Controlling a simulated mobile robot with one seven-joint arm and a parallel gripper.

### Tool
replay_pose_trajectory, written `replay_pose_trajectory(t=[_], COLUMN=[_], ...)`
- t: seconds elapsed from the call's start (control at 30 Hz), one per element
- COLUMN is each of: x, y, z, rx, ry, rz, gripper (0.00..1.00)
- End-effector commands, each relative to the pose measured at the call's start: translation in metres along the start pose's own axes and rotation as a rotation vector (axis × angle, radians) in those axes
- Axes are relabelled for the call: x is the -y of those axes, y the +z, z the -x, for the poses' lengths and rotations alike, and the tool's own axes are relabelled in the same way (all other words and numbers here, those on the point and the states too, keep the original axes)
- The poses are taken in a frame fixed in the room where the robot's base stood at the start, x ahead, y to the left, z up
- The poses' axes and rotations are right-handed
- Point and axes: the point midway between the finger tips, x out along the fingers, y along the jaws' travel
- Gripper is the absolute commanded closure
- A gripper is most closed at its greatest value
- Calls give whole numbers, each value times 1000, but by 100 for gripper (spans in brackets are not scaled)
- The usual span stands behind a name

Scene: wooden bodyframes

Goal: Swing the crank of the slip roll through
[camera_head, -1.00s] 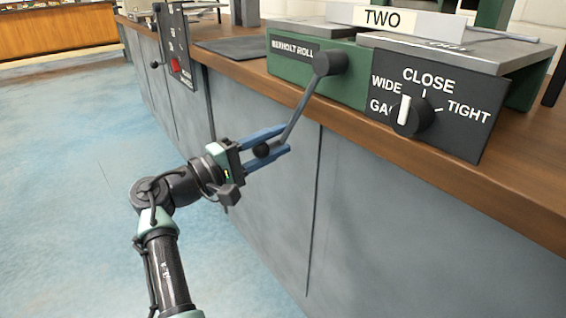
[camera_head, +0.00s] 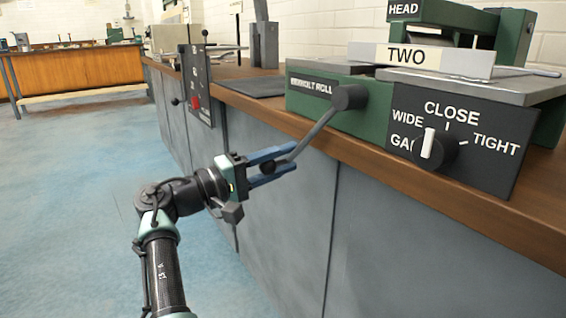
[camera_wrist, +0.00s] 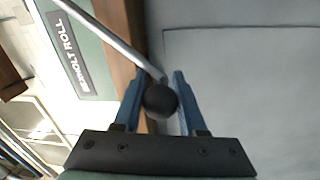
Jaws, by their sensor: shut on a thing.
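The slip roll (camera_head: 300,104) is a green machine labelled as a roll on the wooden bench top. Its crank (camera_head: 318,132) is a grey arm running from a dark round hub (camera_head: 349,97) down and left, past the bench edge, to a black ball knob (camera_head: 268,167). My gripper (camera_head: 279,160) has its blue fingers on either side of the knob, shut on it. In the wrist view the knob (camera_wrist: 160,100) sits between the two fingers, with the crank arm (camera_wrist: 112,38) leading up and left.
A dial panel (camera_head: 455,150) marked WIDE, CLOSE and TIGHT is right of the crank; its white pointer is near upright. A sign TWO (camera_head: 407,56) stands above. The grey cabinet front (camera_head: 285,225) is close below my gripper. Blue floor (camera_head: 70,200) is open at left.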

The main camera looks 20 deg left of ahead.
Motion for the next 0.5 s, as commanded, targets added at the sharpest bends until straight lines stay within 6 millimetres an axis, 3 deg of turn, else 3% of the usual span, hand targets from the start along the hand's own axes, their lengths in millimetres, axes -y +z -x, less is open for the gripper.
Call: replay_pose_trajectory(t=[0.17,0.2,0.37,0.5], x=[0,0,0,0], y=[-1,-1,0,0], z=[0,0,0,0], rx=[-2,-2,-2,-1], ry=[0,0,0,0], rz=[-1,-1,0,0], gripper=[100,58,30,30])
